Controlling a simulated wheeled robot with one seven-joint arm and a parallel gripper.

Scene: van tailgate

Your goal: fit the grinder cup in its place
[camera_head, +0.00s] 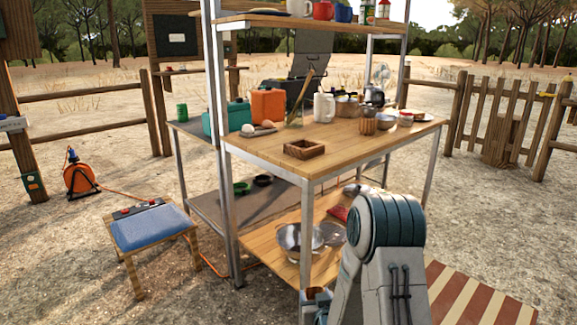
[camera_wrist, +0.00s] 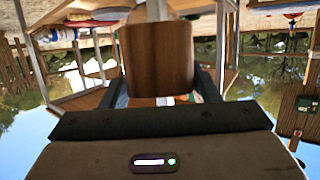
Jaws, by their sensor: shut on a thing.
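A brown wooden cup-like piece, which looks like the grinder cup (camera_wrist: 157,58), sits between the fingers of my gripper (camera_wrist: 160,84) in the wrist view. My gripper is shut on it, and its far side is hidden. In the head view my gripper (camera_head: 314,304) is low, at the table's front leg and below the tabletop; only a small brown bit of the held piece shows there. On the tabletop stands a ribbed wooden body (camera_head: 367,122) near a dark item (camera_head: 374,97); I cannot tell whether either belongs to the grinder.
Metal bowls (camera_head: 297,238) lie on the lower shelf. A blue-topped stool (camera_head: 150,228) stands left. The front tabletop has bare room.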

